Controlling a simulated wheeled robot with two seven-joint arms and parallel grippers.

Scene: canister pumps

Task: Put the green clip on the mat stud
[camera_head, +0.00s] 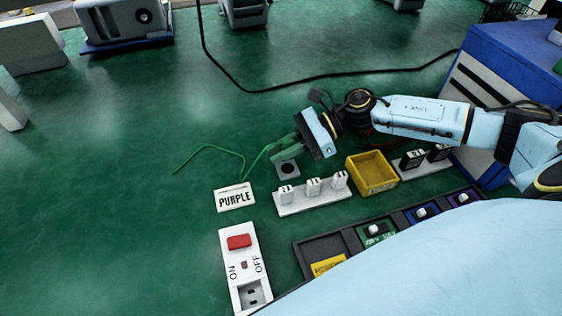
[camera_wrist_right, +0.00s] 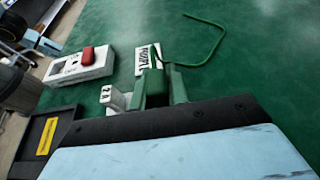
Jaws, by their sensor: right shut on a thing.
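My right gripper (camera_head: 282,153) is shut on the green clip, whose thin green lead (camera_head: 207,148) trails left across the green mat. In the right wrist view the green clip (camera_wrist_right: 156,88) sits between the fingertips, and its lead (camera_wrist_right: 212,30) curls away beyond the "PURPLE" card. The clip is partly hidden by the gripper in the head view. The mat stud (camera_head: 288,169) is a small grey square block with a dark round centre, just below the fingertips in the picture; contact with the clip cannot be told. My left gripper is in neither view.
A white holder (camera_head: 313,199) with several white tags stands close by. A yellow bin (camera_head: 372,174), a "PURPLE" card (camera_head: 234,197), a red-switched box (camera_head: 239,255) and a dark compartment tray (camera_head: 304,248) surround it. A blue cabinet (camera_head: 510,62) stands right.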

